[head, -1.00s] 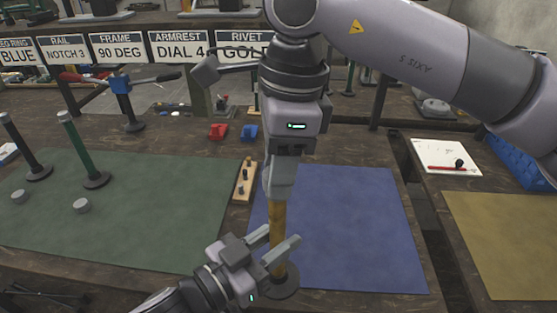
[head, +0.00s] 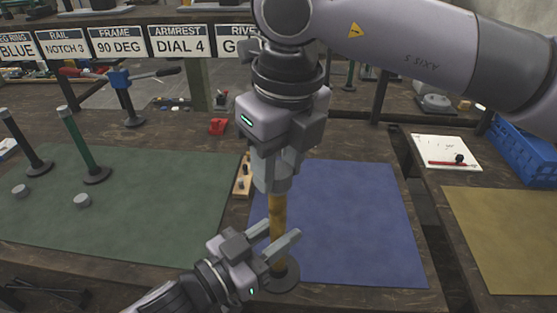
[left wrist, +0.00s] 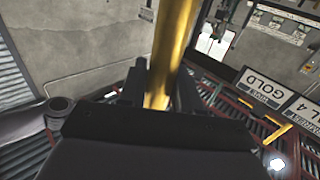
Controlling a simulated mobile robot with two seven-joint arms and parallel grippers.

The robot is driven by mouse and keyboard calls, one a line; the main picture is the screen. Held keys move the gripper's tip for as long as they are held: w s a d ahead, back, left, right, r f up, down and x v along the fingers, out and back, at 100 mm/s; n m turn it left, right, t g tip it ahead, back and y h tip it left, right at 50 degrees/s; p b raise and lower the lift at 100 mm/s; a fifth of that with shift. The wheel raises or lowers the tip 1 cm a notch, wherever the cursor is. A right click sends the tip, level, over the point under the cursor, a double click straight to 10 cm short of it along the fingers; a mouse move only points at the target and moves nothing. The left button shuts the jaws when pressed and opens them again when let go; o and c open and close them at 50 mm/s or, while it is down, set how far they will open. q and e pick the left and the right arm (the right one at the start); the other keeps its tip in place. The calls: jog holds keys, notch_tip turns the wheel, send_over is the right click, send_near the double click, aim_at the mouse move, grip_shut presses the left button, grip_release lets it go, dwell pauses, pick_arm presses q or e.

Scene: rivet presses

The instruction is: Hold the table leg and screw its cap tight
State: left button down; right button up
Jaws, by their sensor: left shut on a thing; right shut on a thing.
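The table leg, a yellow-brown post (head: 278,213), stands upright on a dark round foot (head: 283,279) at the blue mat's left edge. My left gripper (head: 277,236) is shut around its lower part. In the left wrist view the yellow post (left wrist: 173,40) rises between the two dark fingers (left wrist: 158,92). My right gripper (head: 277,184) points straight down and is shut at the top of the leg. Its fingers and body hide the leg's top end, and I cannot see the cap.
A blue mat (head: 350,220) lies under and right of the leg. A green mat (head: 120,225) at left bears a green post (head: 83,147), a black post (head: 24,145) and two loose grey caps (head: 82,200). A wooden strip (head: 240,188) lies between the mats.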

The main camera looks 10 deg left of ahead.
jog(key=m, duration=0.7)
jog(key=shift+m+h, duration=0.3)
jog(key=shift+h, duration=0.1)
jog(key=m, duration=0.6)
jog(key=shift+a+h, duration=0.1)
jog(key=shift+h, duration=0.3)
jog(key=m, duration=0.6)
jog(key=shift+m+h, duration=0.3)
jog(key=shift+m, duration=0.1)
jog(key=m, duration=0.3)
jog(key=shift+w, duration=0.1)
jog(key=m+g, duration=0.1)
jog(key=m, duration=0.3)
jog(key=o, duration=1)
